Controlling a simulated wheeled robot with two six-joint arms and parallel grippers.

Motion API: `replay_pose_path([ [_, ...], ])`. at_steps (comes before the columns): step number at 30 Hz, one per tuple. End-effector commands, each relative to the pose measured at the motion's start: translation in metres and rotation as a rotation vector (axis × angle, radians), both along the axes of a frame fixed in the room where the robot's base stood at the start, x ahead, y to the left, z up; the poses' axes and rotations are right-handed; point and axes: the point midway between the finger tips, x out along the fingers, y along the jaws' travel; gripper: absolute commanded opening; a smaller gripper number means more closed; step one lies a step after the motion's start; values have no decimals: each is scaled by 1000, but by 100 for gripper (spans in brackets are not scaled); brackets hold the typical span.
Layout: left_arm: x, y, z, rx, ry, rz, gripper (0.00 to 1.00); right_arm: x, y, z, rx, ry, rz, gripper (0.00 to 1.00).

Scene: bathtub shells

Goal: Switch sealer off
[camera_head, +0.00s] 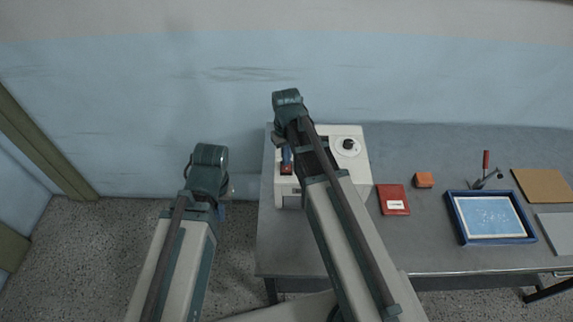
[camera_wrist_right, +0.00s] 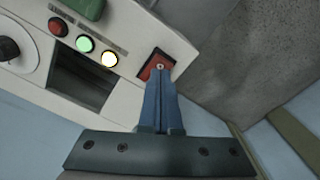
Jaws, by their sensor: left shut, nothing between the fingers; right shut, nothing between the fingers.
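The sealer (camera_head: 355,158) is a white box on the left end of the grey table; its front panel also fills the upper left of the right wrist view (camera_wrist_right: 125,105). A red square switch (camera_wrist_right: 147,70) sits at the panel's corner. My right gripper (camera_wrist_right: 160,70) is shut and empty, its blue fingertips over or against the switch; contact cannot be told. In the head view my right gripper (camera_head: 287,163) reaches down at the sealer's left side, and my arm hides part of the box. My left gripper (camera_head: 222,210) is shut and empty, left of the table.
Right of the sealer lie a red packet (camera_head: 392,192), an orange block (camera_head: 424,180), a blue tray (camera_head: 458,228), a red-handled tool (camera_head: 486,163) and flat boards (camera_head: 543,186).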

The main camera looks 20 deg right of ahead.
Motion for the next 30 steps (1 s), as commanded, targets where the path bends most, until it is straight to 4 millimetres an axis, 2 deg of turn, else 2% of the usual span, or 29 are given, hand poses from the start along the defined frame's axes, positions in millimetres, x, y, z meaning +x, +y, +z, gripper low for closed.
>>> replay_pose_path([
  [30,0,0,-14,0,0,0,0,0,0,-14,0,0,0,0],
])
